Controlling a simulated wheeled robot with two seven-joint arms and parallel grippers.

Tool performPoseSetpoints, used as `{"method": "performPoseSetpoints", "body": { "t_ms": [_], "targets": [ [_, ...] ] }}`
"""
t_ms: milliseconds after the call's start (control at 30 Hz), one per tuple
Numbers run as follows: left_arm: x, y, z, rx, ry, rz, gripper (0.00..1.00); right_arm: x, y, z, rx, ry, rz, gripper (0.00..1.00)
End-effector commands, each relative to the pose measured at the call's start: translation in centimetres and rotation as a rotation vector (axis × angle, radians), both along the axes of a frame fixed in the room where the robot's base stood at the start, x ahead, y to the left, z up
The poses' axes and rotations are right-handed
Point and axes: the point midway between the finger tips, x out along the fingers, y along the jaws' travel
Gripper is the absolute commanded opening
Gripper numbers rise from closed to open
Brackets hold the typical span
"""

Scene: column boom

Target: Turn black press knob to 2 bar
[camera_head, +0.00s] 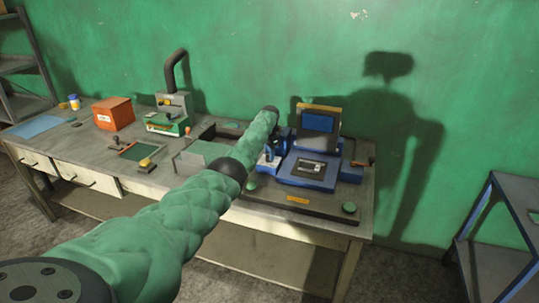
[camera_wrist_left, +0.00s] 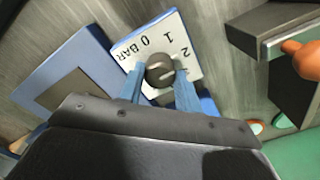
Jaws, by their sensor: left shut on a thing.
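The black press knob (camera_wrist_left: 159,70) sits on a white dial plate (camera_wrist_left: 136,47) marked 0 BAR, 1 and 2 in the left wrist view. A pale line runs across its face; I cannot tell for sure which number it points to. My left gripper (camera_wrist_left: 161,84) has its two blue fingers on either side of the knob and is shut on it. In the head view my green left arm reaches to the blue press (camera_head: 308,172) on the bench, and the knob is hidden there. My right gripper is not in view.
The workbench (camera_head: 230,215) also holds an orange box (camera_head: 113,113), a green and grey device with a black hose (camera_head: 172,112), and small stamps. In the wrist view, a grey block with an orange handle (camera_wrist_left: 301,59) is close on the right. A blue-framed table (camera_head: 495,235) stands at right.

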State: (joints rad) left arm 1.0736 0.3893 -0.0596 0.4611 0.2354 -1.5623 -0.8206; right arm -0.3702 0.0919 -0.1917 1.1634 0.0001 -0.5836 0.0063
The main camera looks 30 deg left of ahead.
Motion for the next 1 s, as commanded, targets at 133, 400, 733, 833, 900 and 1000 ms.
{"method": "performPoseSetpoints", "body": {
  "t_ms": [133,400,733,833,900,1000],
  "targets": [
    [0.2,0.1,0.5,0.001,-0.008,-0.034,0.11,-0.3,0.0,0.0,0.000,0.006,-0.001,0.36],
    [0.2,0.1,0.5,0.002,-0.008,-0.051,0.11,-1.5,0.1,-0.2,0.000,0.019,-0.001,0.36],
    [0.2,0.1,0.5,0.002,-0.008,-0.050,0.51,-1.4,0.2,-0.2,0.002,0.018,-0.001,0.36],
    [0.2,0.1,0.4,0.002,-0.005,-0.050,0.56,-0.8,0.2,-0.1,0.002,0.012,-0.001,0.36],
    [0.1,0.1,0.3,0.001,-0.004,-0.050,0.56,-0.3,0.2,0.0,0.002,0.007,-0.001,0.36],
    [0.1,0.1,0.2,0.002,-0.003,-0.050,0.56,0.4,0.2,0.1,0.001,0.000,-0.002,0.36]
  ]
}}
